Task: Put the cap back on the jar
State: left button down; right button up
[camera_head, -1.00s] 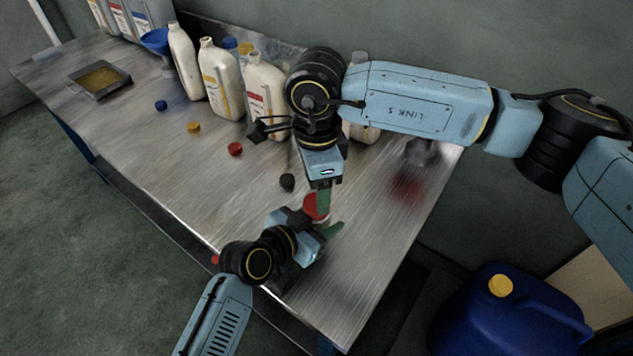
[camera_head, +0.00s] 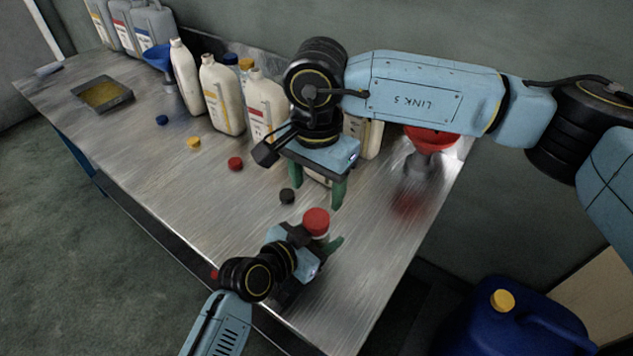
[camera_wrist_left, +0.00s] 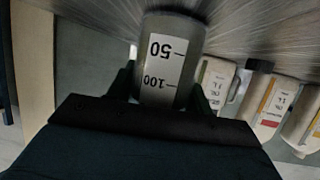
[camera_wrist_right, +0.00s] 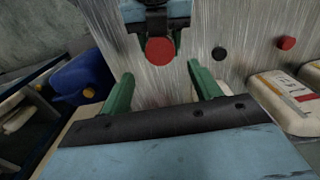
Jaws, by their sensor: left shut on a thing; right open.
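The jar (camera_head: 319,239) is a small clear vessel with a white graduated label, which faces the left wrist view (camera_wrist_left: 165,60). The red cap (camera_head: 316,220) sits on top of the jar's mouth; how tightly it is seated I cannot tell. My left gripper (camera_head: 322,244) is shut around the jar's body, near the table's front right part. My right gripper (camera_head: 318,185) is open and empty, above and behind the cap. In the right wrist view the cap (camera_wrist_right: 160,50) shows beyond and between the open fingers, apart from them.
Loose caps lie on the metal table (camera_head: 230,195): black (camera_head: 287,196), red (camera_head: 235,163), yellow (camera_head: 194,143) and blue (camera_head: 162,119). White bottles (camera_head: 222,95) line the back. A red funnel (camera_head: 431,138) stands at the back right. A blue canister (camera_head: 510,325) is off the table's right end.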

aim_at(316, 218)
notch_tip(316, 218, down, 8)
jog(key=shift+f, duration=0.1)
dwell(0.4)
jog(key=c, duration=1)
jog(key=m, duration=0.6)
jog(key=o, duration=1.1)
jog(key=shift+c, duration=0.2)
